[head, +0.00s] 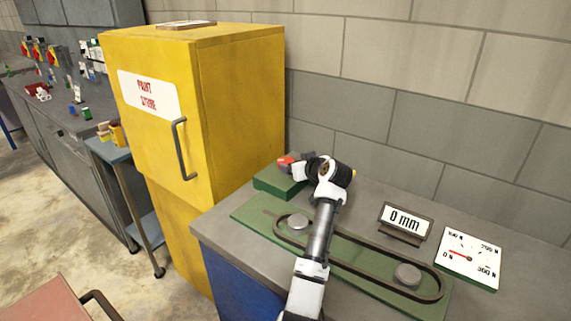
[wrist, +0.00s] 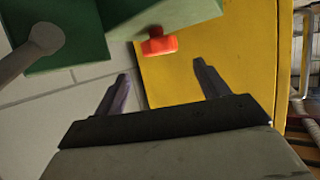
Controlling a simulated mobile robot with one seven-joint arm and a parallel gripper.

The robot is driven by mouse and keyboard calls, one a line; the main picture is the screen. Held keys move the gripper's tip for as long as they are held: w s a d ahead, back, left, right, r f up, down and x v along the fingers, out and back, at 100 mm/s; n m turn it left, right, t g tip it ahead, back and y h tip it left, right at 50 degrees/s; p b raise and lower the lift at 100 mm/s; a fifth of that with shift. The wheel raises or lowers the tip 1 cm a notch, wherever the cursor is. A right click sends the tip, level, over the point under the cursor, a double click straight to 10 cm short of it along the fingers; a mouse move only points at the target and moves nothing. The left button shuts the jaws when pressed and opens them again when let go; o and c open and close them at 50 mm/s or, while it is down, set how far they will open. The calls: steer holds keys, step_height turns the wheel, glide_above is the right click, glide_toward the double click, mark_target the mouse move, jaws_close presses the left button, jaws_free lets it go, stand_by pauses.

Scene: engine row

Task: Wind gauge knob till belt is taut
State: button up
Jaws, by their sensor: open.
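The red knob (head: 286,160) sticks out from a green block (head: 272,184) at the bench's back left. In the wrist view the red knob (wrist: 158,42) shows beyond the fingertips, roughly between them. My gripper (wrist: 161,68) is open and empty, apart from the knob. The dark belt (head: 358,268) loops around two grey pulleys (head: 408,275) on a green plate (head: 245,212); its tension cannot be judged by eye. The white dial gauge (head: 470,258) has its red needle near 0 N. A small display (head: 405,220) reads 0 mm. My arm covers part of the belt.
A yellow paint cabinet (head: 225,110) stands left of the bench, close behind the knob in the wrist view (wrist: 240,40). A block wall (head: 430,110) runs along the back. A small blue trolley (head: 118,152) and a long cluttered workbench (head: 65,125) are farther left.

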mark_target(286, 161)
steer(key=b+x, duration=0.3)
steer(key=x, duration=0.6)
steer(key=shift+c, duration=0.4)
steer(key=c, duration=0.9)
steer(key=shift+m+h, duration=0.3)
steer(key=shift+h, duration=0.1)
